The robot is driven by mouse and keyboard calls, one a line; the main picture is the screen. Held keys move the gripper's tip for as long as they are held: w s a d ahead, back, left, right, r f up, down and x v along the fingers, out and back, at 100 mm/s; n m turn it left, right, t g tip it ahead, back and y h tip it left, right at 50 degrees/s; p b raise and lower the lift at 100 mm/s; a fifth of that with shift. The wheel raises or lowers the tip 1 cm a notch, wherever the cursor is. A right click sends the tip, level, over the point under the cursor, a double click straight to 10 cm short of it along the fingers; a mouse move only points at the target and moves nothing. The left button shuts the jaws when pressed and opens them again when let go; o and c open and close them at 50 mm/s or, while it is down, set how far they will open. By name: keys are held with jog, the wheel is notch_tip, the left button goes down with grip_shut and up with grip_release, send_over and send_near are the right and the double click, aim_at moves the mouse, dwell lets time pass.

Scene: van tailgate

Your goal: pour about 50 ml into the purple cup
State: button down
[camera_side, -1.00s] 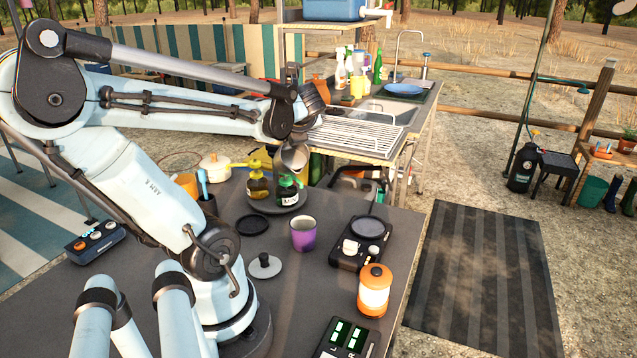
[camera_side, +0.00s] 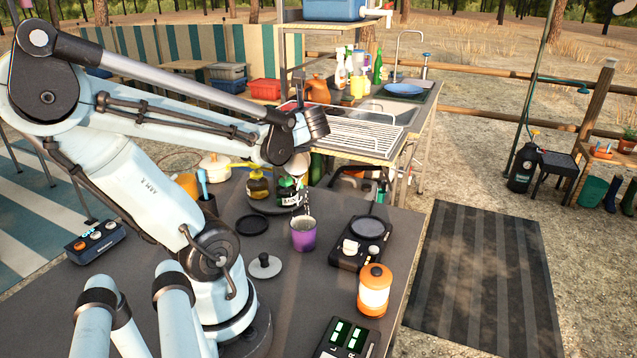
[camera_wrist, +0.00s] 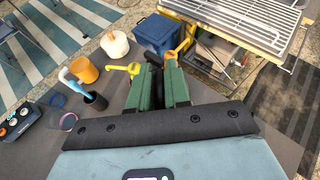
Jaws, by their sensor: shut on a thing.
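The purple cup (camera_side: 303,234) stands upright on the dark table in the side view, its open top facing up. My gripper (camera_wrist: 158,88) has green fingers shut on a dark handle in the wrist view. In the side view a small grey jug (camera_side: 297,164) hangs tilted at the end of my arm, above and just behind the cup. A thin pale streak shows between the jug and the cup rim; I cannot tell for certain that it is liquid. The level inside the cup is not readable. The cup is hidden in the wrist view.
An amber bottle (camera_side: 257,188) and a green bottle (camera_side: 287,192) stand close behind the cup on a round tray. A black lid (camera_side: 252,225), a grey lid (camera_side: 264,266), a black device (camera_side: 362,243) and an orange lantern (camera_side: 374,291) surround it. A scale display (camera_side: 345,338) is in front.

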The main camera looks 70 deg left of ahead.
jog(key=shift+d+p, duration=0.1)
jog(key=shift+p, duration=0.2)
jog(key=shift+d+r+y, duration=0.2)
jog(key=shift+d+y, duration=0.1)
jog(key=shift+d, duration=0.1)
dwell(0.4)
jog(key=shift+d+r, duration=0.15)
jog(key=shift+d, duration=0.15)
jog(key=shift+d+r+y+p, duration=0.15)
jog(key=shift+d+y+p, duration=0.25)
jog(key=shift+y, duration=0.1)
jog(key=shift+w+d+f+y, duration=0.1)
jog(key=shift+d+y, duration=0.2)
jog(key=shift+d, duration=0.15)
jog(key=shift+w+d+f+y, duration=0.1)
jog(key=shift+d+y, duration=0.2)
jog(key=shift+d, duration=0.15)
